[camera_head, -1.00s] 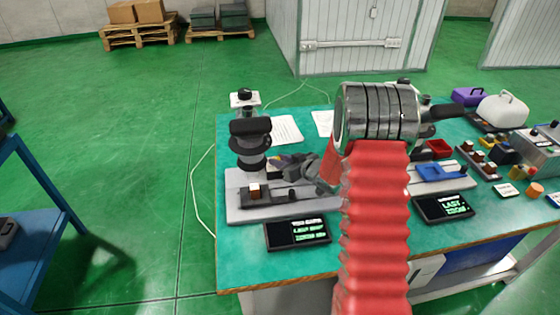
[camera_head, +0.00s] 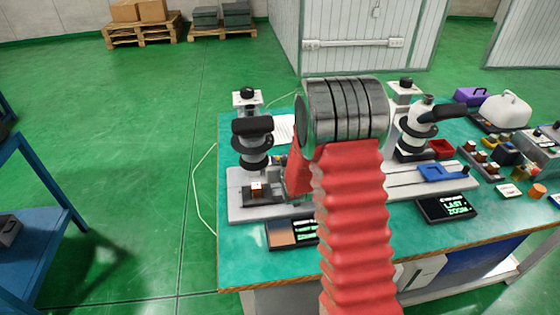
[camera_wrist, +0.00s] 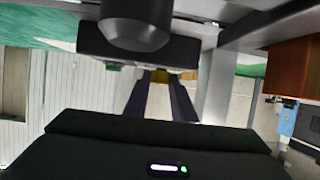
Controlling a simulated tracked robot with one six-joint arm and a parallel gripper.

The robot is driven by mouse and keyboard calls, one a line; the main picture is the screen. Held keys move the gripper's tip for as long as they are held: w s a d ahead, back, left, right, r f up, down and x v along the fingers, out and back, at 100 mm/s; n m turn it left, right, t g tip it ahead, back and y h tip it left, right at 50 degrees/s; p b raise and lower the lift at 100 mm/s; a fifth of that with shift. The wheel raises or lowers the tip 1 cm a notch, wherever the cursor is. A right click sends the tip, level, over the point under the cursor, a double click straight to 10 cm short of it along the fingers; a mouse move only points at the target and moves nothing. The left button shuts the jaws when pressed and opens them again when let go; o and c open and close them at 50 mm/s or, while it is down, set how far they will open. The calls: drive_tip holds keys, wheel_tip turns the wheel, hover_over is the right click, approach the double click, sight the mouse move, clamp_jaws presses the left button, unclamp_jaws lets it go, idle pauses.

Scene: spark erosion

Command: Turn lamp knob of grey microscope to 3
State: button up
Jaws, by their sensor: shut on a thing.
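A microscope with a dark head (camera_head: 252,140) and a pale grey base (camera_head: 240,205) stands at the table's left. A second, paler microscope (camera_head: 415,128) stands to the right, past my arm. My gripper is hidden behind my red-sleeved arm in the head view, by the left microscope's right side. In the wrist view my gripper (camera_wrist: 160,78) has its fingers close together under a dark microscope part (camera_wrist: 135,45), shut on a small yellowish part that seems to be the lamp knob. The knob's mark and number cannot be read.

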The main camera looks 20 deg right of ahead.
drive_tip(key=shift+w+a+m+h, duration=0.1)
drive_tip(key=shift+a+m+h, duration=0.15)
drive_tip(key=shift+m+h, duration=0.85)
drive_tip(key=shift+m+g+h, duration=0.4)
drive_tip(key=shift+h, duration=0.3)
drive_tip(key=o, duration=1.1)
drive_tip(key=shift+c, duration=0.2)
drive_tip(key=v, duration=1.3)
drive_tip(key=shift+s+r, duration=0.15)
drive_tip(key=shift+s, duration=0.15)
drive_tip(key=shift+a, duration=0.1)
